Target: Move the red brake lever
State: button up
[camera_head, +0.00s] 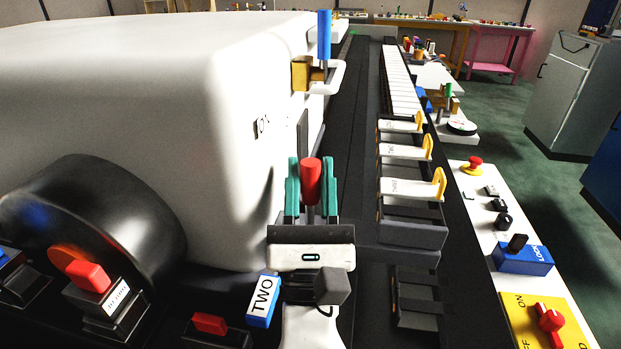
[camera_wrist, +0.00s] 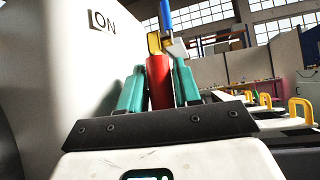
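The red lever handle (camera_head: 311,181) is a rounded red cylinder on a thin dark stem, beside the large white housing. My gripper (camera_head: 311,176) has two teal fingers, one on each side of this handle, and the handle fills the space between them. In the wrist view, the red handle (camera_wrist: 159,82) stands upright between the teal fingers (camera_wrist: 160,86), close against both. The base of its stem is hidden behind my gripper body.
A blue handle (camera_head: 324,35) on a yellow bracket sticks out from the white housing (camera_head: 120,80) beyond. A red lever (camera_head: 90,277), another red lever (camera_head: 210,323) and a blue "TWO" block (camera_head: 262,300) are near below. Yellow-handled slots (camera_head: 410,190) line the right.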

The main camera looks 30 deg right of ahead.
jog(key=shift+o, duration=1.4)
jog(key=shift+s+a+f, duration=0.1)
jog(key=shift+s+f, duration=0.1)
jog(key=shift+f, duration=0.05)
jog(key=s+a, duration=0.5)
jog(key=s, duration=0.6)
jog(key=shift+s+a+f, duration=0.15)
jog(key=shift+a, duration=0.05)
